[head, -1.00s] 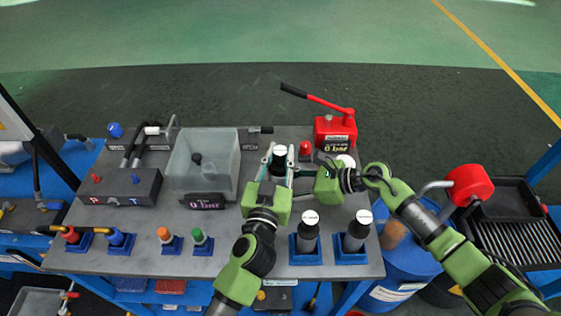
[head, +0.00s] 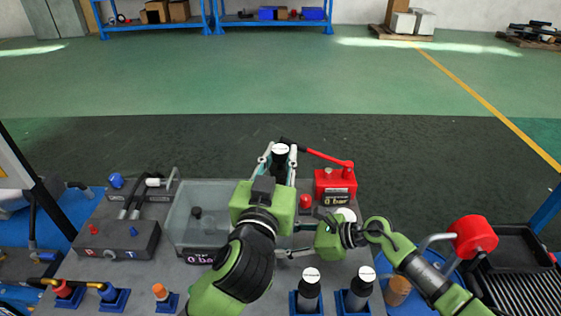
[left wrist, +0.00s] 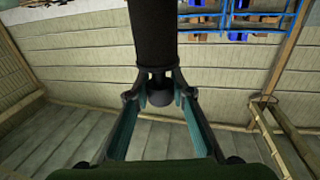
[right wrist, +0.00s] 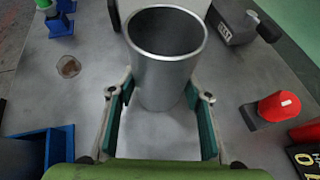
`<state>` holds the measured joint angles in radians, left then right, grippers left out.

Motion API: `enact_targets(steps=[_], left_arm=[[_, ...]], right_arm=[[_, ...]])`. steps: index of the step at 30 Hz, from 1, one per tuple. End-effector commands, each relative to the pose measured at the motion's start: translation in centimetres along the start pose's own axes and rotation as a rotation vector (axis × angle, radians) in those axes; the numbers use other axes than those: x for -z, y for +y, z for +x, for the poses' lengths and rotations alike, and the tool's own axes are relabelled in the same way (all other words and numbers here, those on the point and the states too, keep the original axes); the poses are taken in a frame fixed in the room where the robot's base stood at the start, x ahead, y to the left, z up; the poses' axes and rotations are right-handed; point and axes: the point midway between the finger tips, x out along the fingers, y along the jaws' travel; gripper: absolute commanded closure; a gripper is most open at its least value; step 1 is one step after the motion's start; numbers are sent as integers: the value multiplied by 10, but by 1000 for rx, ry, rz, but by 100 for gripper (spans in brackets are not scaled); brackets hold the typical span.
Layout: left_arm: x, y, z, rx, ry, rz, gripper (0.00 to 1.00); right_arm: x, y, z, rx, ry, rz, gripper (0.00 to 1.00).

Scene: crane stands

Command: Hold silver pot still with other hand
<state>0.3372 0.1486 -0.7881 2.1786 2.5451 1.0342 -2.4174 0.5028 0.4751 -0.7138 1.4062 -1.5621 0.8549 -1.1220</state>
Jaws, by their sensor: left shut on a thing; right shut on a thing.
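A dark cylinder with a white top (head: 281,158) is raised above the bench. My left gripper (head: 279,164) is shut on it; the left wrist view shows the dark cylinder (left wrist: 153,35) upright between the fingertips. The silver pot (right wrist: 165,75) stands upright and open-topped on the bench in the right wrist view, and looks empty inside. My right gripper (right wrist: 160,96) is shut on it, with a finger on each side. In the head view my left arm hides the pot, and my right gripper (head: 292,240) reaches in low from the right.
A red hand pump (head: 335,186) with a long lever stands behind my right gripper. A clear tank (head: 184,235) is at left, beside a dark P/T block (head: 118,240). Two dark cylinders (head: 309,288) (head: 360,288) stand in blue holders at the front.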

Motion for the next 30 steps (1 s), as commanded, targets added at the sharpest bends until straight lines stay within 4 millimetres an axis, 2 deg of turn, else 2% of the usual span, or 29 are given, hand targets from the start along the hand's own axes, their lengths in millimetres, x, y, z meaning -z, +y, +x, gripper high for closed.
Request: enact_targets(steps=[3,4,6,17,30], left_arm=[[0,0,0,0,1,0,100],[0,0,0,0,1,0,100],[0,0,0,0,1,0,100],[0,0,0,0,1,-1,100],[0,0,0,0,2,-1,100]], right_arm=[[1,0,0,0,1,0,74],[1,0,0,0,1,0,47],[1,0,0,0,1,0,36],[1,0,-3,1,1,0,36],[2,-1,-67,1,3,0,36]])
